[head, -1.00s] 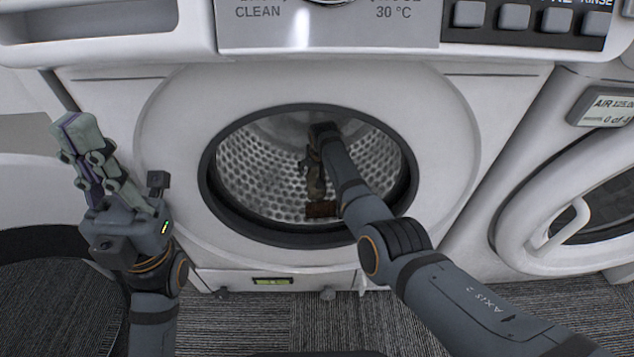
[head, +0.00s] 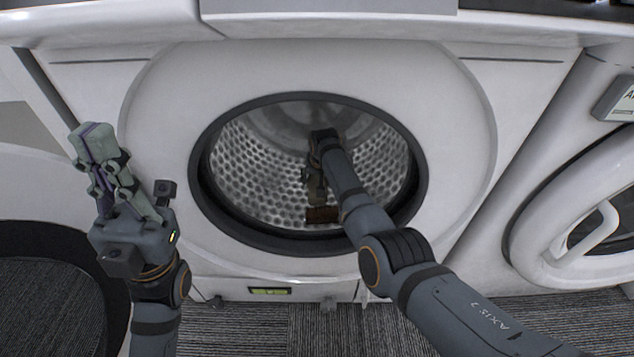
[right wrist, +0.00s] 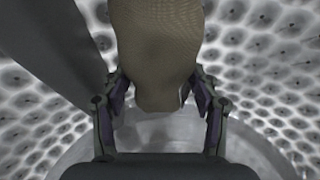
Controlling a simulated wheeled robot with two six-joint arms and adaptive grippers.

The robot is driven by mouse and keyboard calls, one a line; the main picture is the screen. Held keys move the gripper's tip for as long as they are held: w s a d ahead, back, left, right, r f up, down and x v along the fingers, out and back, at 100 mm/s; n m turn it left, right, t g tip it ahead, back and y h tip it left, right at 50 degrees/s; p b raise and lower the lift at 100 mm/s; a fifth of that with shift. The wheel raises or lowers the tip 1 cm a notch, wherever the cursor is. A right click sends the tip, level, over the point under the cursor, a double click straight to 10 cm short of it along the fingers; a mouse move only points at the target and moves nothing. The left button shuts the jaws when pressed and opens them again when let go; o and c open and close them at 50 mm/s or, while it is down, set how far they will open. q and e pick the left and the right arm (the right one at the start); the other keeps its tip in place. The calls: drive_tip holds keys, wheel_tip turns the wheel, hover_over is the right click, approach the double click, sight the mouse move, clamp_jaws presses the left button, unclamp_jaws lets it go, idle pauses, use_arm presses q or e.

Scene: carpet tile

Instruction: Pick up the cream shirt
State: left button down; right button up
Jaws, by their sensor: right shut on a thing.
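The cream shirt (right wrist: 155,50) shows in the right wrist view as a tan, fine-textured bundle between my right fingers (right wrist: 157,97). My right gripper (head: 316,190) is inside the washer drum, pointing down, and is shut on the cloth. In the head view a small brown patch (head: 322,214) shows at its fingertips; it looks like the shaded cloth, low in the drum. Whether the cloth touches the drum wall cannot be told. My left gripper (head: 93,143) is outside, left of the door opening, with its fingers together and nothing visible in them.
The round dark door rim (head: 307,249) surrounds my right forearm. The perforated metal drum wall (head: 250,165) lies close around the gripper. Another machine with a white round door (head: 525,225) stands at right. Grey carpet (head: 310,325) lies below.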

wheel_tip(320, 180, up, 10)
drive_tip(key=p, duration=0.7)
drive_tip(key=shift+r, duration=0.1)
